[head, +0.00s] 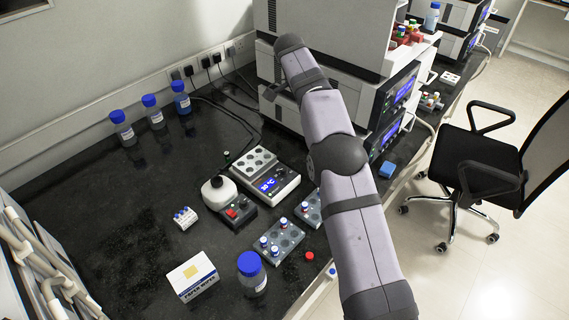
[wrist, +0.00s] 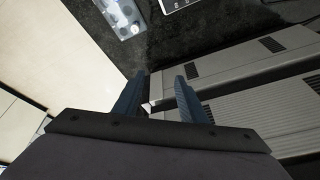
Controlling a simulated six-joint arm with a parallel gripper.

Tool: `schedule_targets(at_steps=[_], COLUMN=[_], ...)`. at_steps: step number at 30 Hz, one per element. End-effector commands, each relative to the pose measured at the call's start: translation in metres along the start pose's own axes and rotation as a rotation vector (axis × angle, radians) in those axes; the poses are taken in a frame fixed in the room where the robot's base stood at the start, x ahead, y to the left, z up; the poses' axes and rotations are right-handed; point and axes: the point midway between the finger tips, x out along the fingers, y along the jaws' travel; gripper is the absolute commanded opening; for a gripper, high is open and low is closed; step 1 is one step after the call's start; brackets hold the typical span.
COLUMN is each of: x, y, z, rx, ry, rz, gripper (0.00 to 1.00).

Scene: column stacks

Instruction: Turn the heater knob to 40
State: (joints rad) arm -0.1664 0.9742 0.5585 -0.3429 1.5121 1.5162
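The heater (head: 268,184) is a white block with round wells in a grey top plate and a lit blue display on its front face. The display figures are too small to read surely. Its knob is too small to make out clearly on the front face. In the wrist view, a white edge (wrist: 180,4) at the top may be part of the heater. My gripper (wrist: 162,78) is open and empty, its two dark blue fingers apart, above the grey stacked instruments and away from the heater. In the head view I cannot make out its fingers.
A stirrer with a white top (head: 218,190) stands beside the heater. Vial racks (head: 284,240), a paper wiper box (head: 194,277) and a blue-capped bottle (head: 252,275) are in front. Stacked instruments (head: 330,35) rise behind. The left bench is mostly clear.

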Motion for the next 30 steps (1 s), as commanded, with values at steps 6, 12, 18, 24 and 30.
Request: schedule_targets(at_steps=[6,12,18,24,30], x=[0.012,0.042,0.072,0.083,0.079], y=[0.033,0.049,0.056,0.040,0.013], z=[0.007,0.059,0.101,0.116,0.110], rx=[-0.071,-0.441,-0.806,-1.158,-1.479], ry=[-0.169,-0.337,-0.397,-0.321,-0.151], rz=[0.023,-0.088,-0.243,-0.437,-0.578], gripper=[0.38,0.38,0.38,0.38,0.38])
